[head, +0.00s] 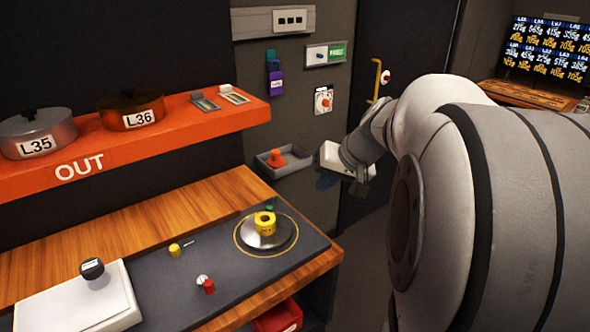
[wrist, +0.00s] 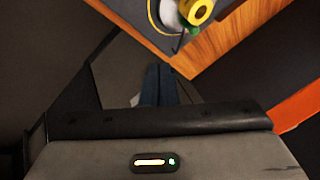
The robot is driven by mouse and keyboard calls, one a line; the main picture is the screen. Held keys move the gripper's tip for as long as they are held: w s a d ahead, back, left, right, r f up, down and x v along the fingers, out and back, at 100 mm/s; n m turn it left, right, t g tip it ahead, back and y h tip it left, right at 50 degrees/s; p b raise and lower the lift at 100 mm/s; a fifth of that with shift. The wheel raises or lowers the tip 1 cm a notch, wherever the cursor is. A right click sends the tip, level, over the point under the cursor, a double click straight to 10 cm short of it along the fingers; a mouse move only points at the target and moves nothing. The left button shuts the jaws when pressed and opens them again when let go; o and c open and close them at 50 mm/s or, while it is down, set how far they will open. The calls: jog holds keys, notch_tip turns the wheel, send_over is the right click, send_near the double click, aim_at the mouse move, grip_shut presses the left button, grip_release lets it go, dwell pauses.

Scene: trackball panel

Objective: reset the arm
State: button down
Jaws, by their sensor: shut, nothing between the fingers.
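My arm reaches in from the right of the head view, past the front right corner of the wooden counter (head: 322,262). My gripper (head: 327,183) points downward, to the right of a grey wall tray (head: 284,169) holding an orange knob-shaped thing (head: 276,158). In the wrist view my gripper (wrist: 158,72) shows as two dark blue fingers close together, with nothing seen between them. The fingers appear apart from the counter, whose corner (wrist: 187,68) lies just beyond them in that view.
A yellow ring-shaped thing (head: 265,224) sits on a round metal plate (head: 285,238) on the counter. An orange shelf (head: 190,122) marked OUT bears pots L35 (head: 38,128) and L36 (head: 130,104). Switches and a red-knobbed panel (head: 323,100) are on the wall. Open floor lies right of the counter.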

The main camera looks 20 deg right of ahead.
jog(key=s+a+f+n+g+h+p, duration=0.1)
jog(key=s+a+f, duration=0.2)
jog(key=s+a, duration=0.3)
jog(key=s+a+f+n+g+h, duration=0.2)
jog(key=s+a, duration=0.3)
jog(key=s, duration=0.5)
jog(key=shift+a+f+n+p, duration=0.3)
jog(key=shift+a+f+p, duration=0.1)
jog(key=shift+f, duration=0.15)
